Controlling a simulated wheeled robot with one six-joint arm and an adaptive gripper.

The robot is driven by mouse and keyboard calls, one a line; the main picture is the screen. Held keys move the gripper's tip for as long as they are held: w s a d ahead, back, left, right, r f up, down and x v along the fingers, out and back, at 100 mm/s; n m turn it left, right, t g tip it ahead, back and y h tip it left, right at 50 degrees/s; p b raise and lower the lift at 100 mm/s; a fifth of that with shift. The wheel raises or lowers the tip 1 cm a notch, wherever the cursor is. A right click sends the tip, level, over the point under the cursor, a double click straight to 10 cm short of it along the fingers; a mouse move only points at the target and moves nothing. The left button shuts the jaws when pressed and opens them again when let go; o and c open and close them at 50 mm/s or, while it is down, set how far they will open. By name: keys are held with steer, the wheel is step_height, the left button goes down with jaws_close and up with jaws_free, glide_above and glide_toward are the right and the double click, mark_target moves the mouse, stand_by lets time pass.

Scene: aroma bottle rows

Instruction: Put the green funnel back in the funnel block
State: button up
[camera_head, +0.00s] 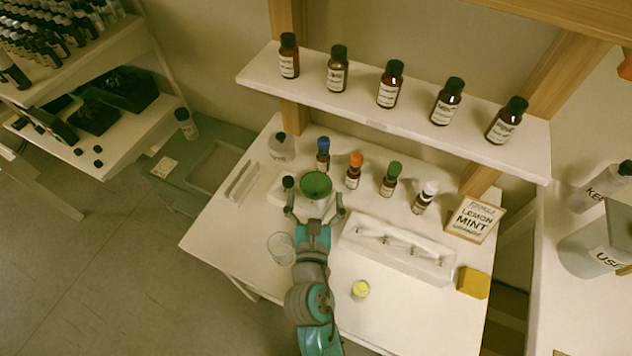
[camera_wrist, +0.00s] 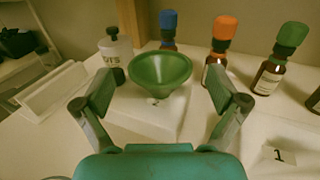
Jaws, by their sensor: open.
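The green funnel (camera_head: 316,183) is upright, wide mouth up, at the white funnel block (camera_head: 284,196) on the table. In the wrist view the green funnel (camera_wrist: 160,72) shows above the white block (camera_wrist: 142,118). Its lower end is small and I cannot tell how deep it sits in the block. My gripper (camera_head: 315,206) is open and empty, on the near side of the funnel. In the wrist view my gripper (camera_wrist: 160,88) has one finger at each side of the funnel, with gaps between.
Blue-capped (camera_head: 323,155), orange-capped (camera_head: 354,170), green-capped (camera_head: 390,180) and white-capped (camera_head: 424,198) bottles stand close behind and right. A white slotted rack (camera_head: 398,250), a glass beaker (camera_head: 281,247) and a yellow-filled cup (camera_head: 360,290) are nearer. A bottle shelf (camera_head: 420,132) overhangs behind.

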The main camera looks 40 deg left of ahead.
steer(key=v, duration=0.7)
steer(key=shift+s, duration=0.15)
stand_by(0.4)
